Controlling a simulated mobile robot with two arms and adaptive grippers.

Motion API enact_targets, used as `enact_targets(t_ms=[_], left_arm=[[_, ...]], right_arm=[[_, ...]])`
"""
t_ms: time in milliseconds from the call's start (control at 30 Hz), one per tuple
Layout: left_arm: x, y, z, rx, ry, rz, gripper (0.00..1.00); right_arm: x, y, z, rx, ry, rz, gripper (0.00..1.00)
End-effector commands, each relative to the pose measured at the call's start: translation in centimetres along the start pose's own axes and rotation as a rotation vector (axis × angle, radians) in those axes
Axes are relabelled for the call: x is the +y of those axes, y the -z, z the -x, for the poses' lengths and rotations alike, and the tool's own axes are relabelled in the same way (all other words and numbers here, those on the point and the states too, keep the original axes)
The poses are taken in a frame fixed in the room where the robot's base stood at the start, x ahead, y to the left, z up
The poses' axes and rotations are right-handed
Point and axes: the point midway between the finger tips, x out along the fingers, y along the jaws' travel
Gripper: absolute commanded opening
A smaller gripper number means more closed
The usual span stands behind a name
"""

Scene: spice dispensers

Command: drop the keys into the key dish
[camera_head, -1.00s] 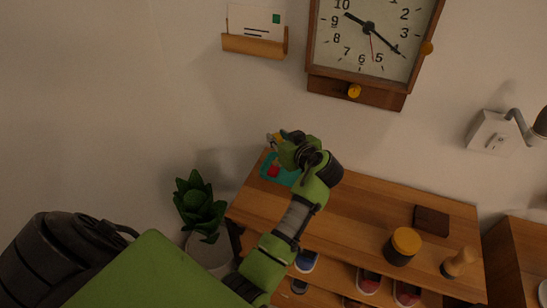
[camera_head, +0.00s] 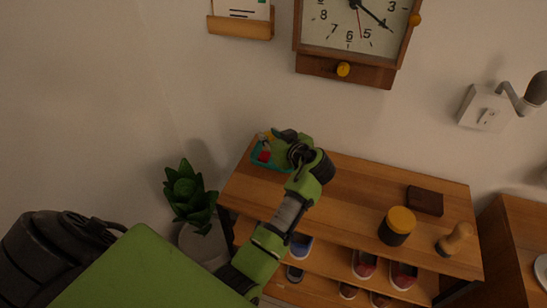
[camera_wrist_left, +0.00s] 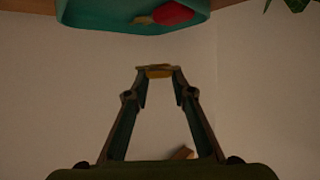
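The key dish (camera_head: 254,160) is a teal tray at the back left corner of the wooden shelf. A red item (camera_head: 264,155) lies in it, and a small tan piece (camera_wrist_left: 145,20) shows beside it in the left wrist view. They may be the keys, but I cannot make out their shape. My left gripper (camera_wrist_left: 155,71) has its fingers drawn together at a yellowish strip, with no keys clearly visible between them. In the head view my left gripper (camera_head: 267,138) is at the dish, partly covering its right side. My right gripper is not in view.
A potted plant (camera_head: 189,190) stands left of the shelf. On the shelf top (camera_head: 340,195) are a yellow-lidded jar (camera_head: 397,226), a dark wallet-like block (camera_head: 425,200) and a wooden stamp-like object (camera_head: 454,239). Shoes sit below. A clock (camera_head: 352,40) hangs above.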

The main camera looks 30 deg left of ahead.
Motion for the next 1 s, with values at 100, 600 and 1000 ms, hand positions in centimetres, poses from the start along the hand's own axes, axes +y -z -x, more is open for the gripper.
enact_targets(t_ms=[100,600,1000], left_arm=[[0.0,0.0,0.0,0.000,0.000,0.000,0.42],[0.1,2.0,0.8,0.001,-0.002,0.004,0.42],[0.1,8.4,3.5,0.001,-0.001,0.003,0.42]], right_arm=[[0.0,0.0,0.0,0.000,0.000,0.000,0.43],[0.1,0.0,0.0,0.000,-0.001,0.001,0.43],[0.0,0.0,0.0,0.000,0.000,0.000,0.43]])
